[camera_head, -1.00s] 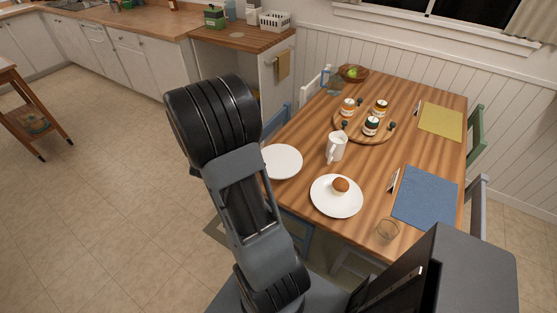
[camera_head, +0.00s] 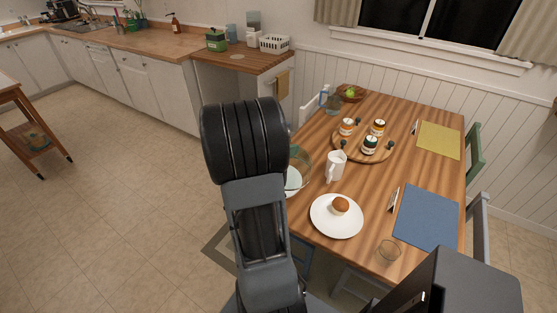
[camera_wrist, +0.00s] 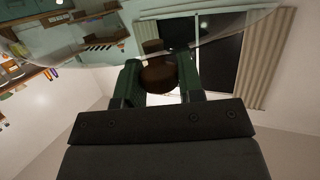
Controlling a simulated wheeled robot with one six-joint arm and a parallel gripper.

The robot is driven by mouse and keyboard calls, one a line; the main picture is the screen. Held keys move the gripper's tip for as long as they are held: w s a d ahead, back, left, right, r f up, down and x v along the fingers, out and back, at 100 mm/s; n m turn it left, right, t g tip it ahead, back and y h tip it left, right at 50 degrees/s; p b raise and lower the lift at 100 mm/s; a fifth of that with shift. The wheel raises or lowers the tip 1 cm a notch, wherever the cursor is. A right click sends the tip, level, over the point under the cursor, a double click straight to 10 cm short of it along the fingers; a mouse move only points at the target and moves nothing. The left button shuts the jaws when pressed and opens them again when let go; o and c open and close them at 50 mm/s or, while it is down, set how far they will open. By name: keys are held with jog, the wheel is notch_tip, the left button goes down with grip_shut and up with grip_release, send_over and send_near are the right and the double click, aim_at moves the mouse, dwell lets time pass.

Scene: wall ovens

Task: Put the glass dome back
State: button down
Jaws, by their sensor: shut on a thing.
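My gripper (camera_wrist: 160,72) is shut on the brown knob (camera_wrist: 158,76) of the glass dome, one green finger on each side of it. The clear dome (camera_wrist: 90,38) spreads across the top of the wrist view. In the head view part of the dome (camera_head: 304,162) shows right of my arm, over the table's left edge; my arm hides the rest and my gripper. A white plate (camera_head: 292,181) shows beneath or through the glass; I cannot tell whether they touch. Another white plate (camera_head: 325,226) holds a muffin (camera_head: 340,205).
A white mug (camera_head: 335,167) stands close right of the dome. A round wooden tray (camera_head: 345,150) with several jars is behind it on the table (camera_head: 400,170). A drinking glass (camera_head: 388,251) stands at the front edge, near a blue placemat (camera_head: 427,215).

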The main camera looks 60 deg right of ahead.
jog(key=shift+w+d+f, duration=0.7)
jog(key=shift+w+f, duration=0.35)
jog(key=shift+f, duration=0.6)
jog(key=shift+w+d+f, duration=0.7)
jog(key=shift+w+f, duration=0.3)
jog(key=shift+f, duration=0.7)
jog(key=shift+w+d+f, duration=0.7)
jog(key=shift+w+f, duration=0.35)
jog(key=shift+f, duration=0.7)
jog(key=shift+f, duration=0.1)
jog(key=c, duration=0.8)
grip_release()
jog(key=shift+o, duration=0.2)
